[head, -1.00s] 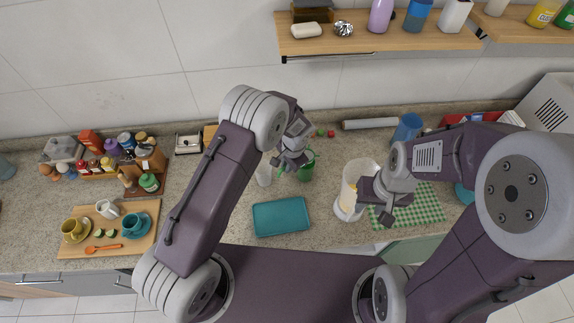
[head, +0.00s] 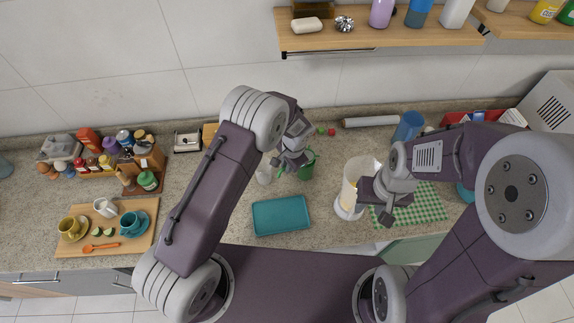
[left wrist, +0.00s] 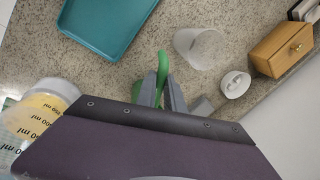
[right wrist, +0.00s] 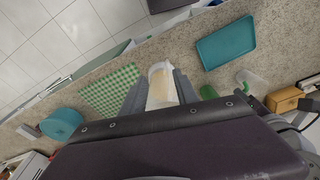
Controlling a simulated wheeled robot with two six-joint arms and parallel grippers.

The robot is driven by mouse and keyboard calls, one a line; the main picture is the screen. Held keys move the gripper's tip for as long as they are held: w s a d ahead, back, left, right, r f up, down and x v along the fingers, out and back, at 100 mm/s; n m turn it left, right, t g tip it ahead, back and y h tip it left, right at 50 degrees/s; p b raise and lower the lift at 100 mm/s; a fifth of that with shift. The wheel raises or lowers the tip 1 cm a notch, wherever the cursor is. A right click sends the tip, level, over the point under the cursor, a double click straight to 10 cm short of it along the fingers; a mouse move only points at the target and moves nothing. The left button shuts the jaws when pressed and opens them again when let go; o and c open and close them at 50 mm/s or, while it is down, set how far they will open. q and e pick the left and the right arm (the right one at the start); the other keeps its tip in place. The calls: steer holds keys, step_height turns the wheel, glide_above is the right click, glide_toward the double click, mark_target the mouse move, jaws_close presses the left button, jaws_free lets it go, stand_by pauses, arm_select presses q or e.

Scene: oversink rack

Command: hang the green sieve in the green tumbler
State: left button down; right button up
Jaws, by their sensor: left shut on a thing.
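My left gripper (head: 288,166) is shut on a slim green curved part, which I take to be the green sieve (left wrist: 163,60); the loop shows between the fingertips in the left wrist view. The rest of the sieve is hidden by the gripper. The green tumbler (head: 307,166) stands on the counter just right of the left gripper, partly covered by it. It also shows in the right wrist view (right wrist: 208,92). I cannot tell whether sieve and tumbler touch. My right gripper (head: 387,205) is open and empty, beside the measuring jug.
A clear glass (left wrist: 198,46) stands left of the left gripper in the head view. A teal tray (head: 281,216) lies in front. The measuring jug (head: 350,204) with pale yellow contents stands right of it, next to a green checked cloth (head: 425,205). A shelf (head: 385,42) overhangs behind.

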arm_select(q)
steer(key=shift+b+x, duration=0.7)
steer(key=shift+x, duration=0.3)
steer(key=shift+s+d, duration=0.15)
steer(key=c, duration=1.4)
jaws_free()
steer(key=shift+o, duration=0.2)
steer(key=shift+r, duration=0.1)
steer(key=b+v, duration=0.2)
steer(key=v, duration=0.6)
steer(key=shift+r+b, duration=0.3)
steer(key=shift+r, duration=0.1)
steer(key=shift+s, duration=0.1)
